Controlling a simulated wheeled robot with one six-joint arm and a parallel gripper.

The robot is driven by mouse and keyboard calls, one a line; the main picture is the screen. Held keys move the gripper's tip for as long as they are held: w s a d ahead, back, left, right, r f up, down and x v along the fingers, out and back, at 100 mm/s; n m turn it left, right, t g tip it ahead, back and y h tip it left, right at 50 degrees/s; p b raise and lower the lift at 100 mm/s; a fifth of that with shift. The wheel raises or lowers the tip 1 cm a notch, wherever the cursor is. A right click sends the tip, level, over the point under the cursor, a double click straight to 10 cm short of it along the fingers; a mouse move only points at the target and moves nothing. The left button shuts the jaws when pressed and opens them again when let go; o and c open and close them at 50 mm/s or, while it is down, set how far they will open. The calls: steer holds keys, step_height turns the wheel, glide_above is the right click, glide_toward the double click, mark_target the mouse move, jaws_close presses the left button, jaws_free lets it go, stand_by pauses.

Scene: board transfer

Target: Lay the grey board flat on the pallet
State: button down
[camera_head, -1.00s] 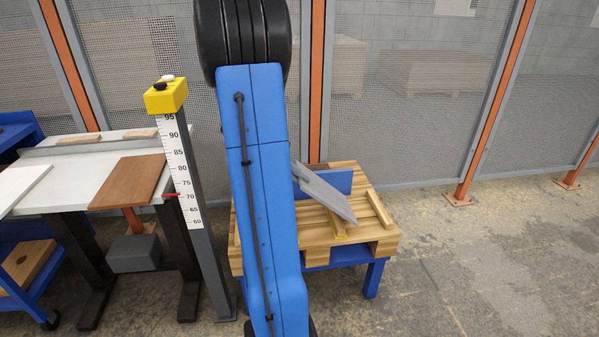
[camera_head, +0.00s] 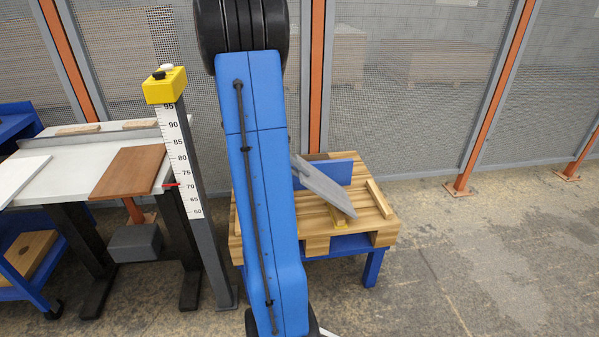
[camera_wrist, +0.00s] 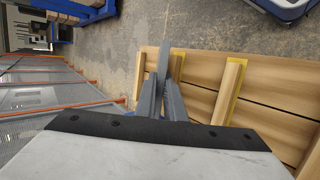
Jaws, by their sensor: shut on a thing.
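The grey board (camera_head: 325,188) shows in the head view just right of my blue arm. It is tilted over the pallet (camera_head: 312,232), its lower end toward the right front. My arm hides its left part. My gripper (camera_wrist: 164,82) is hidden in the head view. In the wrist view its grey fingers are close together, shut on the board, which seems to show only as a thin edge between them. The pallet's slats (camera_wrist: 270,75) fill the right of that view. I cannot tell whether the board touches the pallet.
Wooden strips with yellow edging lie on the pallet, one at its right (camera_head: 379,198). A blue upright panel (camera_head: 338,171) stands at its back. Left are a measuring post (camera_head: 187,165) and a white table (camera_head: 75,178) with a brown board (camera_head: 128,173). Floor on the right is clear.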

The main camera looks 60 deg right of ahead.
steer(key=shift+f, duration=0.3)
steer(key=shift+w+a+f+g, duration=0.3)
steer(key=shift+w+f, duration=0.1)
steer(key=shift+f, duration=0.15)
steer(key=shift+w+a+f+g, duration=0.3)
steer(key=shift+w+f, duration=0.1)
steer(key=shift+f, duration=0.1)
stand_by(1.1)
steer(key=shift+w+a+f+g+h, duration=0.2)
steer(key=shift+w+f+h, duration=0.05)
steer(key=shift+f, duration=0.25)
steer(key=shift+w+a+f+g+h, duration=0.2)
steer(key=shift+w+f, duration=0.1)
steer(key=shift+f, duration=0.25)
steer(key=shift+w+a+f+g+h, duration=0.15)
steer(key=shift+w+f+g+h, duration=0.1)
steer(key=shift+f, duration=0.25)
stand_by(0.4)
steer(key=shift+m+g+h, duration=0.3)
steer(key=shift+g+h, duration=0.2)
steer(key=shift+g, duration=0.25)
steer(key=shift+w+a+f, duration=0.2)
steer(key=shift+w+f, duration=0.05)
steer(key=shift+f, duration=0.45)
steer(key=shift+w+a+f, duration=0.15)
steer(key=shift+w+f, duration=0.15)
steer(key=shift+f, duration=0.35)
steer(key=shift+w+a+f, duration=0.2)
steer(key=shift+w+f, duration=0.05)
steer(key=shift+f, duration=0.45)
